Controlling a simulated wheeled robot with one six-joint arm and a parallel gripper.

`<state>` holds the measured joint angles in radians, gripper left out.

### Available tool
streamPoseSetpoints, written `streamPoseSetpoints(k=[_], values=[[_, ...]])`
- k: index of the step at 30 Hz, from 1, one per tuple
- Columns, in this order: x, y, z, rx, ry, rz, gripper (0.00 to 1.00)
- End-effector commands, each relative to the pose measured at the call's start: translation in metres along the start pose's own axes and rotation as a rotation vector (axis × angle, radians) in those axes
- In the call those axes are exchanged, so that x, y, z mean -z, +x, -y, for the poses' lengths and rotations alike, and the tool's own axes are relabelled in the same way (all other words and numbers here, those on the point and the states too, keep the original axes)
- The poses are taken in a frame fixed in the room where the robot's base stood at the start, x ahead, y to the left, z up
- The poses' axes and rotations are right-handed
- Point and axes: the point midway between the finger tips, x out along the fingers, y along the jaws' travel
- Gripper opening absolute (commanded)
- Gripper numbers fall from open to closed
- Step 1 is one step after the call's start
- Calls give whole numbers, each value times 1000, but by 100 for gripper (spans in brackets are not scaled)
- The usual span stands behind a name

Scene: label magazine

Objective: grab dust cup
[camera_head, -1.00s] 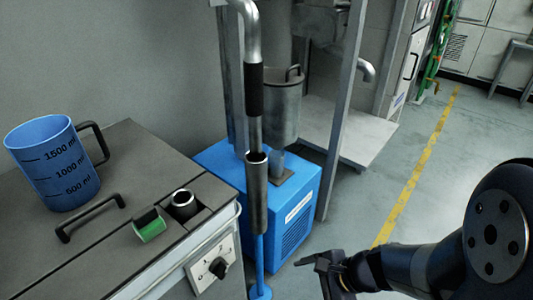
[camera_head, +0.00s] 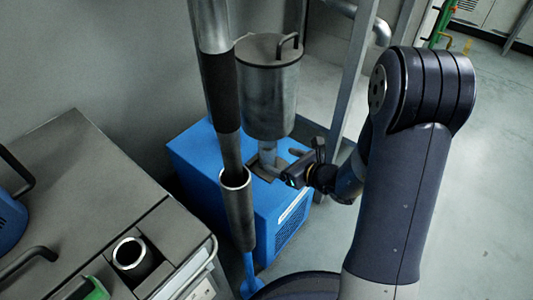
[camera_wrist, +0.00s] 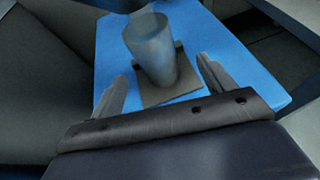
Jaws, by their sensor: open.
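The dust cup is a small, see-through grey-blue cup (camera_head: 267,153) under a metal canister (camera_head: 268,95). It stands on a dark square plate on top of a blue box (camera_head: 200,165). In the wrist view the cup (camera_wrist: 158,52) is upright and wider at its top, with the dark plate (camera_wrist: 165,93) under it. My gripper (camera_head: 290,167) is open and empty, just right of the cup in the head view. In the wrist view its fingers (camera_wrist: 162,76) point toward the cup, which appears in the gap between them. I cannot tell whether they touch it.
A metal pipe with a dark grip (camera_head: 222,100) stands left of the canister, above a dark tube (camera_head: 238,210). A metal frame post (camera_head: 352,65) rises behind my arm. A grey cabinet (camera_head: 80,190) with a round socket (camera_head: 132,256) is at left.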

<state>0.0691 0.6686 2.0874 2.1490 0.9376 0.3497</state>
Motion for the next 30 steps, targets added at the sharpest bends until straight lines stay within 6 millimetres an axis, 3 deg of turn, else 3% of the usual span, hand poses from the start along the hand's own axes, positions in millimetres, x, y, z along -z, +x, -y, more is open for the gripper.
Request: streamPoseSetpoints(k=[17, 26, 30], values=[[3, 68, -5, -2, -3, 0, 77], [1, 70, -5, -1, -2, 0, 77], [1, 70, -5, -1, -2, 0, 65]])
